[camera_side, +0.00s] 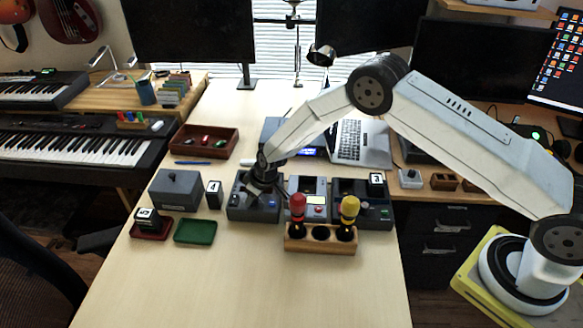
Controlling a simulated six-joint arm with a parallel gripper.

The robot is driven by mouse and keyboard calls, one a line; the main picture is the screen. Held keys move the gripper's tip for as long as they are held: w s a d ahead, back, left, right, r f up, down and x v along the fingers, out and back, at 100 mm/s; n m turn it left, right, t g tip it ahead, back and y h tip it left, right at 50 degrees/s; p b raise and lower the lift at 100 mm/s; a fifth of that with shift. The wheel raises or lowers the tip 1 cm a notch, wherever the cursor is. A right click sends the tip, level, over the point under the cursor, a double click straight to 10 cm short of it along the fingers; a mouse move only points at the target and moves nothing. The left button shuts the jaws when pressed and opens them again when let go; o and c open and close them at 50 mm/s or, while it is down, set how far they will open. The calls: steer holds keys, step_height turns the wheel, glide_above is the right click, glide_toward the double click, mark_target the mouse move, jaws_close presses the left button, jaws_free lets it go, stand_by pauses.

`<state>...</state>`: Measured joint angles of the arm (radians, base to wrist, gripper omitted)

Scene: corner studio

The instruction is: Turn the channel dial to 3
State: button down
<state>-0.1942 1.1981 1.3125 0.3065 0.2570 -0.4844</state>
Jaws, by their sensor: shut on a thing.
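My gripper (262,187) points down onto the top of a dark blue-grey device box (240,212) near the middle of the table. It is shut on what seems to be the channel dial there. The fingers hide the dial, so its pointer and setting cannot be read. A small blue button shows on the front right of the same box. A block marked 3 (376,180) sits at the dark device's back.
A wooden rack (320,246) with red- and yellow-handled tools stands in front of the devices. A lidded grey box (176,192), a block marked 4 (214,194), a green tray (195,231) and a red tray (151,235) lie left. The table's front is clear.

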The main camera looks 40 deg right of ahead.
steer(key=shift+a+m+t+h, duration=0.15)
steer(key=shift+m+h, duration=0.35)
steer(key=shift+m, duration=0.8)
steer(key=shift+d+m+t+h, duration=0.15)
steer(key=shift+m+h, duration=0.35)
steer(key=shift+m, duration=0.8)
steer(key=shift+a+m, duration=0.1)
steer(key=shift+m, duration=0.3)
steer(key=shift+m+h, duration=1.1)
steer(key=shift+m, duration=1.4)
steer(key=shift+g, duration=0.4)
steer(key=shift+c, duration=1.7)
jaws_free()
steer(key=shift+a+r, duration=0.1)
steer(key=shift+r, duration=0.05)
steer(key=v, duration=0.7)
steer(key=shift+r, duration=0.25)
steer(key=shift+s, duration=0.1)
